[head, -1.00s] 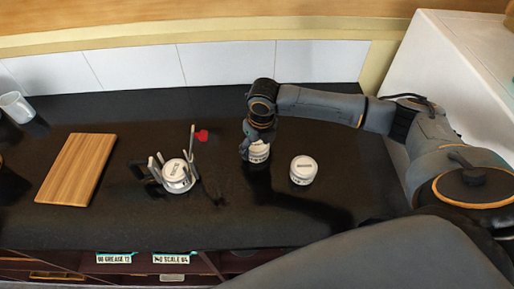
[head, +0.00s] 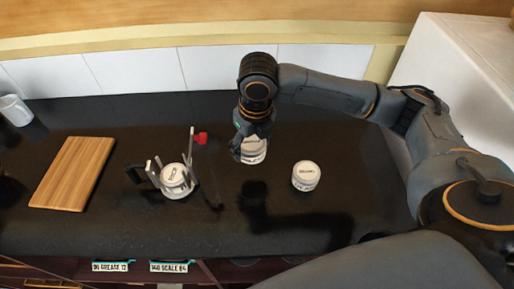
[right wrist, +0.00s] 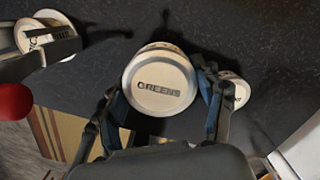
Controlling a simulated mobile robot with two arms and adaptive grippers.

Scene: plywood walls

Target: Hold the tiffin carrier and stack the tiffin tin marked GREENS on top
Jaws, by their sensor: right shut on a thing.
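The tin marked GREENS (right wrist: 160,85) is white with a pale lid, lettering readable in the right wrist view. My right gripper (head: 250,146) is shut on this tin (head: 254,154), fingers on either side, and holds it above the counter; its shadow lies apart below. The grey tiffin carrier (head: 160,181) stands to the left, with upright bars and a red knob (head: 200,138). A white-lidded tin (head: 174,174) sits inside it. In the right wrist view, part of the carrier (right wrist: 40,58) shows at upper left. My left gripper is not seen.
Another white tin (head: 306,176) stands on the dark counter (head: 330,120), right of the held one. A wooden board (head: 73,173) lies at left, and a white cup (head: 15,109) stands at far left. Labelled drawers are below the front edge. The counter's back middle is clear.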

